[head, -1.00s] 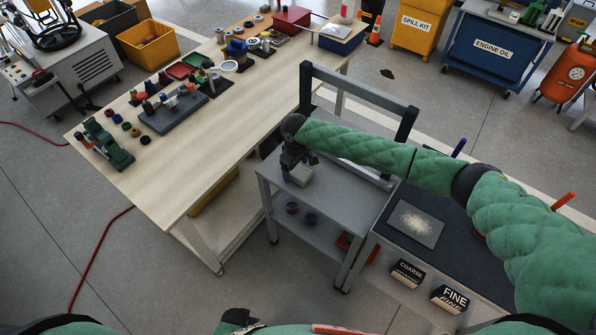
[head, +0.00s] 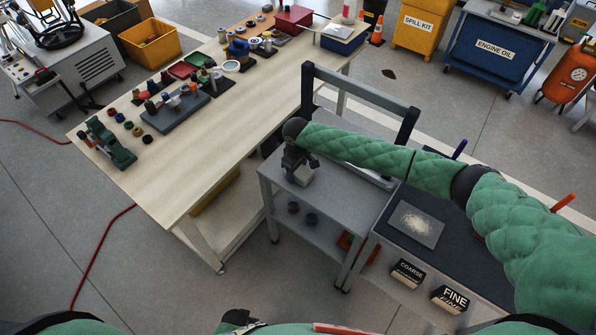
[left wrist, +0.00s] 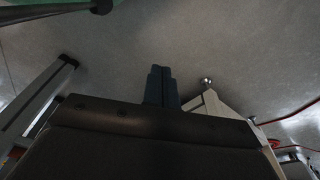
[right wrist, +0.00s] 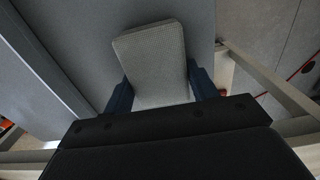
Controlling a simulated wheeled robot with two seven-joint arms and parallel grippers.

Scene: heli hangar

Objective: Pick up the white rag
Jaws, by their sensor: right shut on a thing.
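The white rag (right wrist: 155,60) looks like a folded, woven pale grey-white block in the right wrist view. It lies between the two blue fingers of my right gripper (right wrist: 160,98), which is shut on it. In the head view the rag (head: 302,176) shows just below my right gripper (head: 296,163), over the top of the grey cart (head: 335,190). I cannot tell whether the rag still touches the cart top. My left gripper (left wrist: 160,87) is shut and empty, with its fingers together over the floor in the left wrist view.
A long wooden workbench (head: 185,150) with several tools and parts stands left of the cart. The cart has a raised dark frame (head: 360,85) behind. A dark-topped table (head: 455,235) with a sanding sheet (head: 418,224) and blocks marked COARSE (head: 408,272) and FINE (head: 452,297) stands at right.

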